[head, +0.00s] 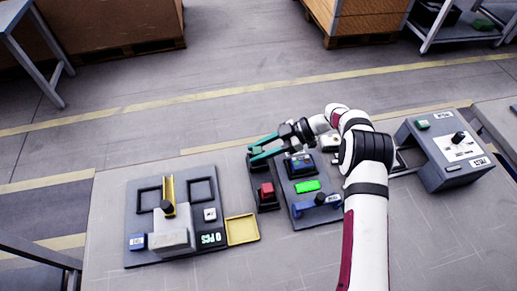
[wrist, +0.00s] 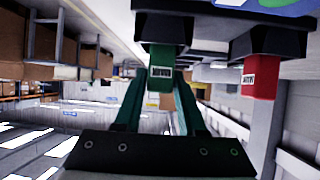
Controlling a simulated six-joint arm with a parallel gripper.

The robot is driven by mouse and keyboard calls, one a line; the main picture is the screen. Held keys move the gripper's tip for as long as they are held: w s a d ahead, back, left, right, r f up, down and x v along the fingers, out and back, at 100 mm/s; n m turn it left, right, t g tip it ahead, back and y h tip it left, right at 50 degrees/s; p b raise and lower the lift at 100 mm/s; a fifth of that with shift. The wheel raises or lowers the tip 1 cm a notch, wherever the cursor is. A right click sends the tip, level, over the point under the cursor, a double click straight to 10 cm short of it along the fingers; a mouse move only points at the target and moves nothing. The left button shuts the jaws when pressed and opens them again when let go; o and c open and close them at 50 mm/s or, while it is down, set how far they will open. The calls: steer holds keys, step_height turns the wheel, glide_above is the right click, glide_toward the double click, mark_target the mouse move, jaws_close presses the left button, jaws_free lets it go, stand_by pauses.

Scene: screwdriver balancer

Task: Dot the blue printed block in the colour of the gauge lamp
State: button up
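My gripper (head: 262,150) has its two teal fingers apart on either side of a green labelled piece (wrist: 161,72) in a black holder. It also shows in the wrist view (wrist: 160,100); I cannot tell whether the fingers press on the piece. In the head view they hide most of it. A red piece (head: 266,190) stands in the same black rack; it is beside the green one in the wrist view (wrist: 259,76). A lit green panel (head: 307,186) is on the middle plate.
The left station (head: 132,222) has a yellow channel, square frames and a "0 PCS" display. An empty yellow tray (head: 242,230) is beside it. A grey sloped box (head: 445,160) with a black knob stands at the right. My arm crosses the right of the bench.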

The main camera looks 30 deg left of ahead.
steer(key=o, duration=0.4)
steer(key=v, duration=1.5)
steer(key=shift+w+d+r, duration=0.2)
steer(key=shift+d+r, duration=0.05)
steer(key=shift+r, duration=2.5)
